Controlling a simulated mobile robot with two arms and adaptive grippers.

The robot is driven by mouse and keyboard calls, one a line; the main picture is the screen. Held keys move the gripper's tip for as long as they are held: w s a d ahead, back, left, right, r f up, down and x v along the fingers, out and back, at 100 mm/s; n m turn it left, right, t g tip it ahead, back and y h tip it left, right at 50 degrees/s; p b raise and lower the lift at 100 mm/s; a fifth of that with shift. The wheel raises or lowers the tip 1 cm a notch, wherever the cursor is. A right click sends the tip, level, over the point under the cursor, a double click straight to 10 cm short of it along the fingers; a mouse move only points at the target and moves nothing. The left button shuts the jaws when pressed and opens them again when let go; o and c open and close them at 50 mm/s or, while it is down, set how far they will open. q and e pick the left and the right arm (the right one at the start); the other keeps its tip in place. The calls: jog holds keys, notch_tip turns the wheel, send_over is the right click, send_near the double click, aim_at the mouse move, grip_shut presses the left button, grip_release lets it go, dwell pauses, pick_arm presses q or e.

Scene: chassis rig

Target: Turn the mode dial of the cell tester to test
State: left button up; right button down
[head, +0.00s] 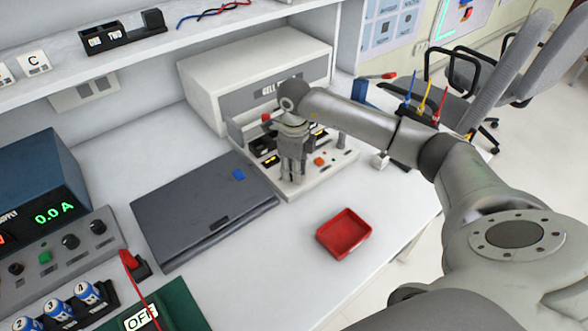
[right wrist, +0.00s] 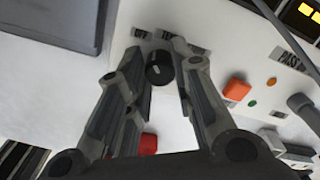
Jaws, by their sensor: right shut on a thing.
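The cell tester (head: 205,88) is a white box with a grey front and a pale lower panel, at the back of the bench. My right gripper (head: 291,176) points down over the front left part of that panel. In the right wrist view the mode dial (right wrist: 158,70), a round black knob with a pale mark, sits between the fingertips of my right gripper (right wrist: 160,72), which is shut on it. The gripper hides the dial in the head view. My left gripper is out of view.
An orange button (head: 320,161) is right of the gripper; it also shows in the right wrist view (right wrist: 237,89). A closed dark laptop-like case (head: 190,205) lies left of the tester. A red tray (head: 344,233) stands in front, with clear bench around it.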

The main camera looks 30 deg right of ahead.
jog(key=m, duration=0.4)
jog(key=shift+m, duration=2)
jog(key=c, duration=1.2)
grip_release()
notch_tip(320, 180, up, 12)
